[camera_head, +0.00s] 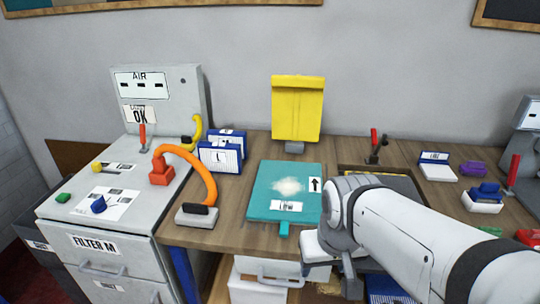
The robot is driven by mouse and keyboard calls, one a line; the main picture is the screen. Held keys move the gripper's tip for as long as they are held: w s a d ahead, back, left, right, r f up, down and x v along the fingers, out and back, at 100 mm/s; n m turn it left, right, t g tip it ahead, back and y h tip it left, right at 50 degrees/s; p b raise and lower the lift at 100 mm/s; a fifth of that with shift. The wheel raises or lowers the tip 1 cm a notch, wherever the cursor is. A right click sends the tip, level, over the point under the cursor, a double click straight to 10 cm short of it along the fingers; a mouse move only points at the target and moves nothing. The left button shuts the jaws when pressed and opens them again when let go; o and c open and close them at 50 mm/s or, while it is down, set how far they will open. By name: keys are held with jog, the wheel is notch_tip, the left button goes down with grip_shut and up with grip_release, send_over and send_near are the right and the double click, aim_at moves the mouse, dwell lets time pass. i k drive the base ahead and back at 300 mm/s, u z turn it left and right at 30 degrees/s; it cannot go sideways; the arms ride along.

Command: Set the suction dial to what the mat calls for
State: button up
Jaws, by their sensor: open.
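A teal mat (258,203) lies on the wooden bench with a pale powdery patch in its middle. It bears a black arrow label and a small white label too small to read. On the sloped grey panel at left, a blue knob (98,205) sits on a white printed plate (117,212), and a yellow knob (97,167) sits by another plate. Their print is illegible, so I cannot tell which is the suction dial. My gripper (333,262) is open at the mat's lower right, well away from the knobs; its fingertips are partly hidden and I see nothing held.
The grey cabinet (75,222) has an "AIR" panel (160,85) with an "OK" card. An orange hose (205,172) arches beside it. Blue-white boxes (220,156), a yellow board (298,105) and a red-handled lever (374,140) stand behind. Small items and another machine are at right.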

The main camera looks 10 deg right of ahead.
aim_at(99, 205)
jog(key=k, duration=1.25)
jog(key=u, duration=0.55)
jog(key=i, duration=0.8)
jog(key=u, duration=0.3)
jog(key=i, duration=1.15)
jog(key=z, duration=0.6)
